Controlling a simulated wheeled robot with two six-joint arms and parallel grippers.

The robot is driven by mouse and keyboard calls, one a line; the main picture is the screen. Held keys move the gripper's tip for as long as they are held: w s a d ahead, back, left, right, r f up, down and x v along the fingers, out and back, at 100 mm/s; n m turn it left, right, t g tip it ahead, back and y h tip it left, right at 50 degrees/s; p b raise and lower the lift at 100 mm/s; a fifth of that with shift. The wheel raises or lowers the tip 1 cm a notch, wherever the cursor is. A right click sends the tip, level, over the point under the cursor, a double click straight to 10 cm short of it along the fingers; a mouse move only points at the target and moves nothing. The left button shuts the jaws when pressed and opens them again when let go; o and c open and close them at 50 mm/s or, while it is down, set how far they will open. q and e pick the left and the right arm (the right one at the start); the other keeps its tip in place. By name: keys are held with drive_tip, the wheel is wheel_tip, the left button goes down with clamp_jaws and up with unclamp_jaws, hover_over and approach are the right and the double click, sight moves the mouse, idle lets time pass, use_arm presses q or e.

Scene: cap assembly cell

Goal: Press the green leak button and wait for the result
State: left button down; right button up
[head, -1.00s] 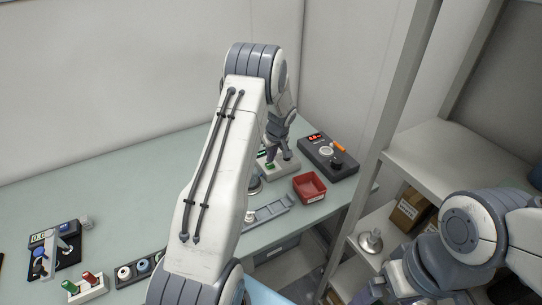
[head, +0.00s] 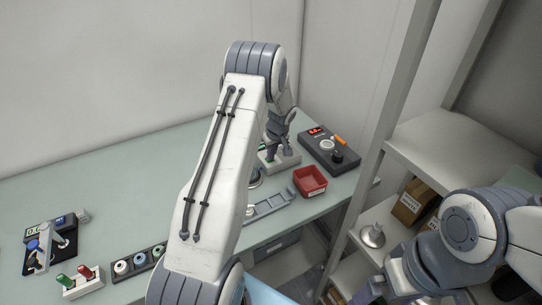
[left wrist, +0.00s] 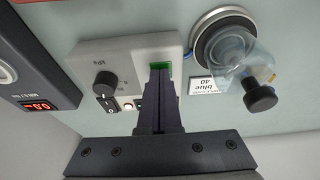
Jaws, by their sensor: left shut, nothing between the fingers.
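The leak tester is a pale grey box (head: 284,162) at the back of the bench in the head view. In the left wrist view its face (left wrist: 88,58) shows a "kPa" mark, a black knob (left wrist: 105,84) and a rocker switch (left wrist: 108,103). A green patch (left wrist: 161,67) shows right at my fingertips; I cannot tell if it is the button or a display. My left gripper (left wrist: 160,76) is shut and empty, over the box face, hiding part of it. Contact cannot be told. My right arm is at lower right; its fingers are not seen.
A black box with red digits (head: 328,150) stands beside the tester, with a red bin (head: 310,181) in front. A clear cup with a black knob (left wrist: 238,58) sits on a round base in the wrist view. Shelves (head: 440,150) stand at right.

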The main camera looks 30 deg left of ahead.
sight(272, 161)
use_arm(q)
drive_tip(key=shift+s+d+f, duration=0.1)
drive_tip(key=shift+s+f, duration=0.1)
drive_tip(key=shift+f, duration=0.25)
drive_tip(key=r+p, duration=0.2)
drive_tip(key=r, duration=0.3)
drive_tip(key=shift+w+p, duration=0.2)
drive_tip(key=shift+p, duration=0.1)
drive_tip(key=shift+s+d+r+b, duration=0.15)
drive_tip(key=shift+r+b, duration=0.55)
drive_tip(key=shift+b, duration=0.1)
drive_tip(key=b+v, duration=0.1)
drive_tip(key=v, duration=0.7)
drive_tip(key=shift+b, duration=0.3)
drive_tip(key=shift+r, duration=0.1)
